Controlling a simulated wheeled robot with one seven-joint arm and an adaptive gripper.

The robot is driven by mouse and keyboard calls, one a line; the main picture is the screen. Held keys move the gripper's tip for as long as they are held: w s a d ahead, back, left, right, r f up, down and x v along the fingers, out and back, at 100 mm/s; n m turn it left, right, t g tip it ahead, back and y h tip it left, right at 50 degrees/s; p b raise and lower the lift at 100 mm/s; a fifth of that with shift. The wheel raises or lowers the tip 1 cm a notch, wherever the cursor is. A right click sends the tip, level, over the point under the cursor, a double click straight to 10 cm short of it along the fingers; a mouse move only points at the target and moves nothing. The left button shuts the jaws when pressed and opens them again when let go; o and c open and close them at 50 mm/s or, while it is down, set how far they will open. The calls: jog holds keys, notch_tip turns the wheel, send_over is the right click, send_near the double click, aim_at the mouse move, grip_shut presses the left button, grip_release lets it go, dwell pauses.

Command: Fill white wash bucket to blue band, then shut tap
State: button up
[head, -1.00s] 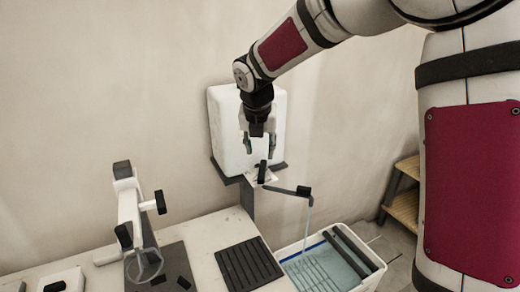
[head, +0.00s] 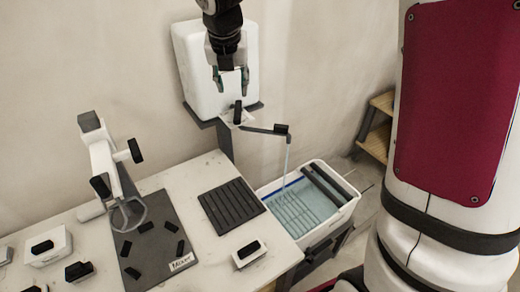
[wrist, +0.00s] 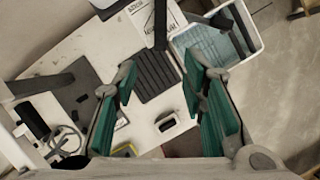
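The white wash bucket (head: 330,238) stands low at the right end of the worktop. Pale blue water (head: 305,210) covers its ribbed inside, and the blue band (head: 283,187) shows along the far left inner wall, above the water. A thin stream (head: 286,160) runs from the spout (head: 265,130) into the bucket. The black tap lever (head: 238,112) stands upright on a white labelled plate below the white tank (head: 190,60). My gripper (head: 231,88) is open and empty, just above the lever. The wrist view shows its green-padded fingers (wrist: 160,65) apart, with the lever (wrist: 160,25) beyond.
A black ribbed mat (head: 232,206) and a small white block with a black handle (head: 249,252) lie on the worktop. A white stand with a ring (head: 105,165) is at the left on a grey board. A wooden step (head: 378,132) stands behind right.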

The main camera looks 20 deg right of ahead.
aim_at(237, 116)
jog(key=p+x, duration=0.1)
jog(key=x, duration=1.2)
jog(key=shift+f, duration=0.2)
jog(key=shift+c, duration=0.5)
grip_shut()
